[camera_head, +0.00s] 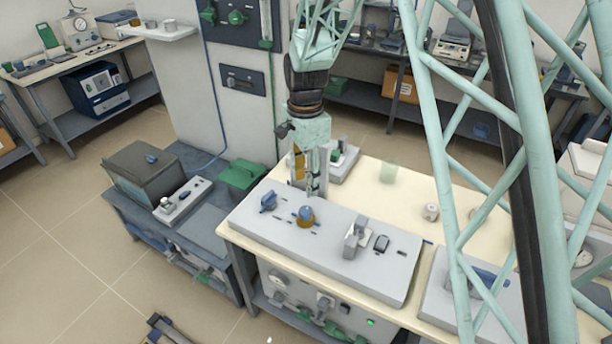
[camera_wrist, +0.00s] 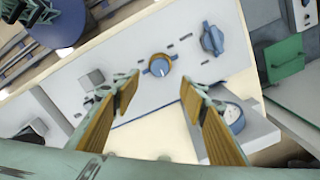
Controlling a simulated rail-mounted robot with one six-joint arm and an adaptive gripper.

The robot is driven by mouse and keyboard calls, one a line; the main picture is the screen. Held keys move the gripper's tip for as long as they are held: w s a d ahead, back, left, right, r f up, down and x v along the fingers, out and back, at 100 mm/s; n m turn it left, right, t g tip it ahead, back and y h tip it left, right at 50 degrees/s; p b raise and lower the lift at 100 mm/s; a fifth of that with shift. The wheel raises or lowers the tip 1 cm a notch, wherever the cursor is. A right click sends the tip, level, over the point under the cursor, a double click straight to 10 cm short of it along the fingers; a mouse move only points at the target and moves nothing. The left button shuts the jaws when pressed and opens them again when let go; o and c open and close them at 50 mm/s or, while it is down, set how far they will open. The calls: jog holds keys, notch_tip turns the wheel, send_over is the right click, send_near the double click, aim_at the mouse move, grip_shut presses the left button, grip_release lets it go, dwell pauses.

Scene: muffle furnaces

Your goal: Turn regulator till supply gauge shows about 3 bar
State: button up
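A blue knob with an orange collar (camera_head: 305,216) sits on a grey panel (camera_head: 330,228); it also shows in the wrist view (camera_wrist: 158,66) with a white mark. I cannot tell for certain that it is the regulator. My gripper (camera_head: 312,188) points down just above and behind this knob. In the wrist view my gripper (camera_wrist: 158,88) has its orange-padded fingers apart, with the knob just ahead of the gap and nothing held. A round blue-rimmed gauge (camera_wrist: 230,115) is beside the right finger, partly hidden; its reading is illegible.
A second blue knob (camera_head: 268,201) is on the panel to the left. A raised grey fitting (camera_head: 355,238) and a dark switch (camera_head: 381,243) stand to the right. A grey device (camera_head: 343,160) is behind my gripper. The cream tabletop (camera_head: 385,195) is mostly clear.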

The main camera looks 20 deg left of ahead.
aim_at(306, 211)
jog(key=n, duration=0.6)
jog(key=n+b, duration=0.1)
jog(key=n, duration=0.5)
jog(key=r+n, duration=0.1)
jog(key=n, duration=0.4)
jog(key=shift+s+d+r+n+b, duration=0.1)
jog(key=shift+n+b, duration=0.25)
jog(key=shift+n, duration=0.05)
jog(key=shift+f+b, duration=0.6)
jog(key=shift+f, duration=6.3)
jog(key=shift+c, duration=0.4)
jog(key=c, duration=0.8)
